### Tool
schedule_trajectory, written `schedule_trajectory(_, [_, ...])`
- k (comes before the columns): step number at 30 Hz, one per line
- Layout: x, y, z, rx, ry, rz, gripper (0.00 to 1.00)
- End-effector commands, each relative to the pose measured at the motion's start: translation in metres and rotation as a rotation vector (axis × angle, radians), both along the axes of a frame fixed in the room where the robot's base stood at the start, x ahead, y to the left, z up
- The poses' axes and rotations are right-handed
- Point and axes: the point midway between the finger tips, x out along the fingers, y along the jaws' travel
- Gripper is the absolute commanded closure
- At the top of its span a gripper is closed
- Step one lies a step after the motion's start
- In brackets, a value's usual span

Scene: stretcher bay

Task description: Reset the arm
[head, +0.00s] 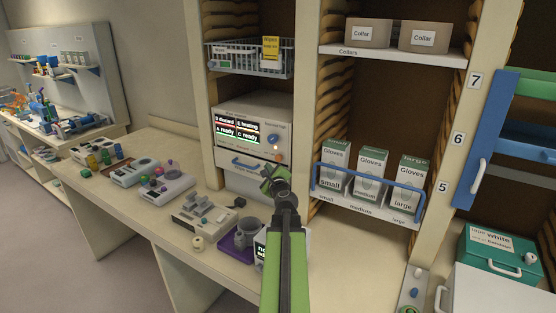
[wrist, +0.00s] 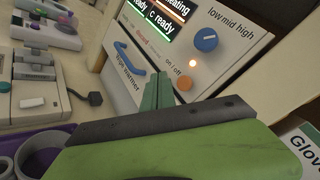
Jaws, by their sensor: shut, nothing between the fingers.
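My gripper (head: 275,176) is at the end of my green arm, raised above the counter in front of the warmer unit. It is shut and empty. In the wrist view its fingers (wrist: 158,90) are together and point toward the lower front of the unit. The warmer unit (head: 284,104) has a display reading "discard", "heating" and "ready", a blue knob, an orange button and a blue-handled drawer. It also shows large in the wrist view (wrist: 232,55). I cannot tell how far the fingertips are from its front.
Small devices stand along the counter (head: 130,202) at left, with a purple tray (head: 222,247) close to my arm. Glove boxes (head: 370,178) sit in a blue-railed shelf at right. A wire basket (head: 240,62) hangs above the unit. A green case (head: 497,250) is at lower right.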

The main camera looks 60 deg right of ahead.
Motion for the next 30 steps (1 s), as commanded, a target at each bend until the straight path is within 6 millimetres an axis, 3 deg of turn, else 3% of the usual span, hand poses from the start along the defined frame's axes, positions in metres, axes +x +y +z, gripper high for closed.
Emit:
schedule_trajectory(10, [0.003,0.001,0.000,0.000,0.000,0.004,1.00])
schedule_trajectory(14, [0.042,0.029,0.000,-0.001,0.000,0.066,1.00])
schedule_trajectory(17, [0.102,0.080,0.000,0.000,0.000,0.166,1.00])
schedule_trajectory(21, [0.186,0.175,-0.003,-0.017,0.022,0.327,1.00])
schedule_trajectory(23, [0.215,0.220,-0.006,-0.037,0.050,0.404,1.00])
schedule_trajectory(27, [0.268,0.330,-0.019,-0.116,0.151,0.610,1.00])
schedule_trajectory(30, [0.293,0.414,-0.034,-0.206,0.247,0.776,1.00])
